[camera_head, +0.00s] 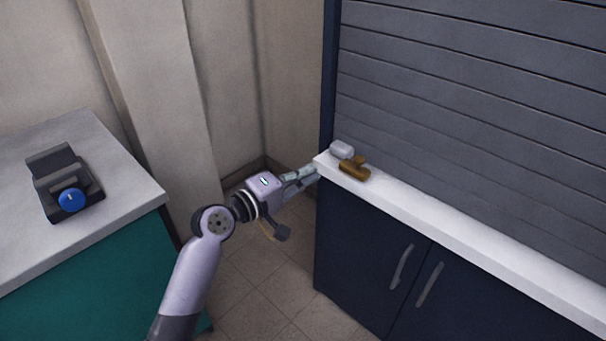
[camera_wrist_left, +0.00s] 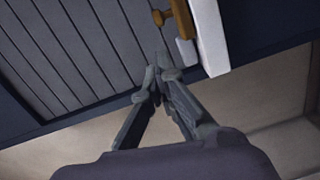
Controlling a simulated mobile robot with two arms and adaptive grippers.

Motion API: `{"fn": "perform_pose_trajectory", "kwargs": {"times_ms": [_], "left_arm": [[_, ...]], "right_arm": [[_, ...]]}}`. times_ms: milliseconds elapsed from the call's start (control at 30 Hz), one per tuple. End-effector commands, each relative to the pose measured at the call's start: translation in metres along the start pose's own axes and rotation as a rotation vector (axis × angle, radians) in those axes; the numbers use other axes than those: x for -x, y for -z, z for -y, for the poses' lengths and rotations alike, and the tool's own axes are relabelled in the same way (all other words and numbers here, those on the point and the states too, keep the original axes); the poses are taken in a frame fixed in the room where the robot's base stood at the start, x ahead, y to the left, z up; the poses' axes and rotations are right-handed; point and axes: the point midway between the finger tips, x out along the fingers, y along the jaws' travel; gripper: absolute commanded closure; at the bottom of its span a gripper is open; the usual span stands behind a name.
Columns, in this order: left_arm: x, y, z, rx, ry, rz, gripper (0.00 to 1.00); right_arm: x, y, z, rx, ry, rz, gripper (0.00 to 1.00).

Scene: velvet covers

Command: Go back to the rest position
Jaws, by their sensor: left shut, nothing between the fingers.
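My left gripper (camera_head: 312,172) reaches in from the left toward the near left corner of the white counter. Its fingers are together with nothing between them; the left wrist view shows the closed fingertips (camera_wrist_left: 158,72) too. A brown object with a knob (camera_head: 355,168) and a small white object (camera_head: 341,150) sit on the counter just right of the fingertips. The brown object also shows in the left wrist view (camera_wrist_left: 184,20). I cannot tell whether the fingertips touch the counter. My right gripper is not in view.
The white counter (camera_head: 460,232) tops a dark blue cabinet (camera_head: 360,250) with two handles, below a grey slatted panel (camera_head: 480,110). At left, a teal cabinet (camera_head: 90,275) with a grey top bears a black device with a blue knob (camera_head: 71,200). Tiled floor (camera_head: 262,300) lies between them.

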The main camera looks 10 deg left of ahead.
Motion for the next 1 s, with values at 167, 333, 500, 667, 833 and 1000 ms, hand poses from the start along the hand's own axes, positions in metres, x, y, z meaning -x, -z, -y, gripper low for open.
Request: {"fn": "perform_pose_trajectory", "kwargs": {"times_ms": [167, 333, 500, 667, 833, 1000], "left_arm": [[0.009, 0.000, -0.001, 0.000, -0.001, 0.001, 1.00], [0.009, 0.000, 0.000, 0.001, -0.001, 0.001, 1.00], [0.009, 0.000, 0.000, 0.001, -0.001, 0.000, 1.00], [0.009, -0.001, 0.013, -0.009, 0.026, -0.004, 1.00], [0.019, -0.010, 0.096, -0.087, 0.195, -0.021, 1.00], [0.055, -0.036, 0.219, -0.233, 0.459, 0.008, 1.00]], "right_arm": [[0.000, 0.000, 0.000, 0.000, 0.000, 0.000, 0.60], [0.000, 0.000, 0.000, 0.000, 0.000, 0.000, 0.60], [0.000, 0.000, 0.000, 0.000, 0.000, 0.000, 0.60], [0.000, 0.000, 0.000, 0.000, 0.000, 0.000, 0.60], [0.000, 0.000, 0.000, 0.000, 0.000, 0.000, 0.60], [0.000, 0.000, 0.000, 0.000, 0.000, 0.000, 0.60]]}}
